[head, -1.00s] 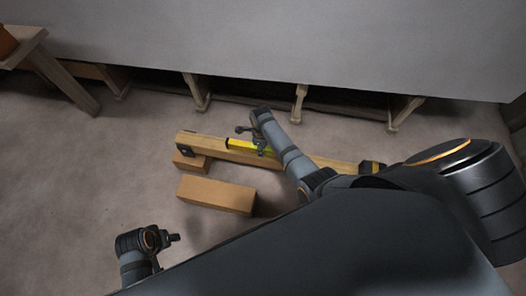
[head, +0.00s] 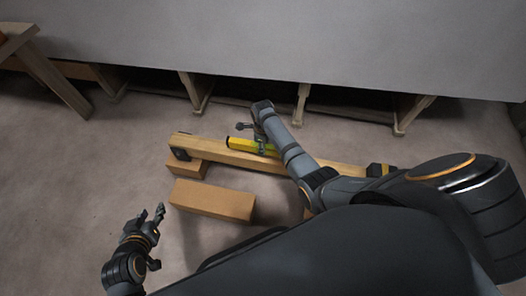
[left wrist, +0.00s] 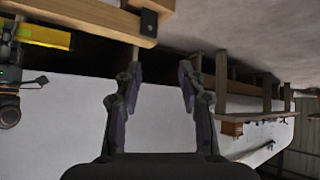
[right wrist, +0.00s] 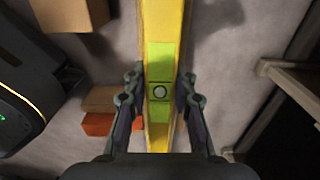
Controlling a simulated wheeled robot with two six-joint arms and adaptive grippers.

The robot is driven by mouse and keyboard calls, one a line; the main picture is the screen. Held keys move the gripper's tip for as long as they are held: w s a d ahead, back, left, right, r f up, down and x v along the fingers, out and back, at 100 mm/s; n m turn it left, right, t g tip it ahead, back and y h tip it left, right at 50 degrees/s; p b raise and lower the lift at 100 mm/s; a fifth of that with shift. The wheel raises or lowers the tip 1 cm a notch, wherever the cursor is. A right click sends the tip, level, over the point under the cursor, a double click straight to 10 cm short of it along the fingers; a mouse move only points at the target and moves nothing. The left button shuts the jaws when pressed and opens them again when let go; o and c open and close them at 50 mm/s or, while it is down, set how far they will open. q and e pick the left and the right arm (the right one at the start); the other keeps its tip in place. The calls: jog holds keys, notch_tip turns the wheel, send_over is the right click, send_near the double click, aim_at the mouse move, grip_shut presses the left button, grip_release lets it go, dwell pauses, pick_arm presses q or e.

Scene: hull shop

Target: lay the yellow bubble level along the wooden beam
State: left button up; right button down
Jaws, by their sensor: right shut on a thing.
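The yellow bubble level (head: 238,144) is over the wooden beam (head: 208,143), roughly in line with it. My right gripper (right wrist: 160,92) is shut on the level near its green middle vial (right wrist: 160,91). Its arm hides the level's right part in the head view. In the left wrist view the level (left wrist: 40,34) is beside the beam's face (left wrist: 85,12); I cannot tell whether they touch. My left gripper (head: 152,215) is open and empty, low at the left; its spread fingers show in the left wrist view (left wrist: 158,75).
The beam rests on a wooden block (head: 186,167) at its left end. Another wooden block (head: 212,200) lies on the floor in front. A grey hull wall (head: 300,45) with wooden props stands behind. A wooden trestle (head: 50,75) is at the far left. Floor at the left is clear.

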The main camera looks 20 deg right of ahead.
jog(key=shift+w+d+f+b, duration=0.1)
jog(key=shift+w+f+b, duration=0.05)
jog(key=shift+f+b, duration=0.4)
pick_arm(q)
jog(key=w+r+t+b, duration=0.1)
jog(key=w+r+t, duration=0.3)
jog(key=r, duration=0.3)
jog(key=w+r+t, duration=0.4)
jog(key=r, duration=0.4)
pick_arm(e)
jog(key=shift+f, duration=0.4)
jog(key=shift+f+b, duration=0.7)
jog(key=shift+b, duration=0.1)
pick_arm(q)
notch_tip(320, 180, up, 16)
jog(key=s+m+t, duration=0.1)
jog(key=s+t, duration=0.1)
jog(key=t, duration=0.5)
jog(key=shift+a+t+h, duration=0.3)
jog(key=shift+a, duration=0.05)
jog(key=shift+r, duration=0.15)
pick_arm(e)
jog(key=shift+f, duration=0.1)
jog(key=c, duration=1.1)
grip_release()
